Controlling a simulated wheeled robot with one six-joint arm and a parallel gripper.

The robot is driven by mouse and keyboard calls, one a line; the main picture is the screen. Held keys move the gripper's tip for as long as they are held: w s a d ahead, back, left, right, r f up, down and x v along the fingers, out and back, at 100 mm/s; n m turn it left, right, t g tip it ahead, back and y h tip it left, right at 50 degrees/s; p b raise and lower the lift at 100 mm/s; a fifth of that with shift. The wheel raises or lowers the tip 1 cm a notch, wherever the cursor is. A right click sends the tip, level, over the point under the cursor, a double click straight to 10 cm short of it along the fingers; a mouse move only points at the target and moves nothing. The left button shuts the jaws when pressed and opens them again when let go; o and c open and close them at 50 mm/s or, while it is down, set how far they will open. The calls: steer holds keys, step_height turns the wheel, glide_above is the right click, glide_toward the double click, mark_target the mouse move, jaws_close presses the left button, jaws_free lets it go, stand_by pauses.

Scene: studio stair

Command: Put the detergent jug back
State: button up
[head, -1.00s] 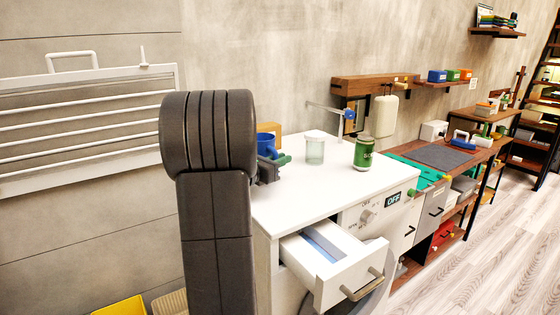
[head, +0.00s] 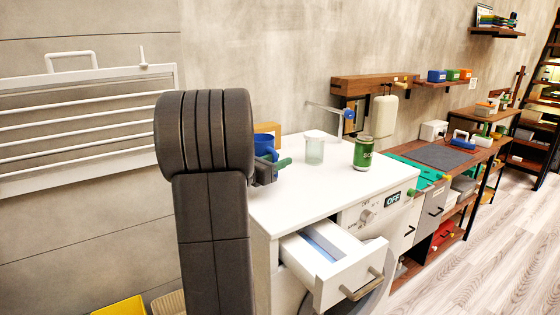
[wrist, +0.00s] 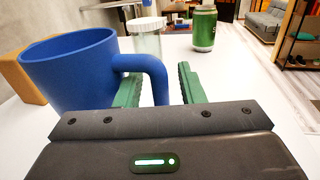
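A blue open-topped jug (wrist: 70,75) with a loop handle (wrist: 156,80) fills the left of the wrist view. In the head view the jug (head: 264,143) stands at the back left of the white top, partly hidden by my arm. My gripper (wrist: 160,88) has green fingers, one on each side of the handle. A gap shows between the handle and the right finger; contact on the left is unclear. The gripper also shows in the head view (head: 284,163). A cream jug-shaped container (head: 384,116) hangs under the wall shelf.
The white top (head: 310,190) holds a clear lidded jar (head: 314,149) and a green can (head: 362,153). A tan box (head: 268,128) stands behind the blue jug. A drawer (head: 335,265) is pulled open at the front. The middle of the top is clear.

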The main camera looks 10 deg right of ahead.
steer(key=b+v, duration=0.1)
steer(key=v, duration=1)
stand_by(1.0)
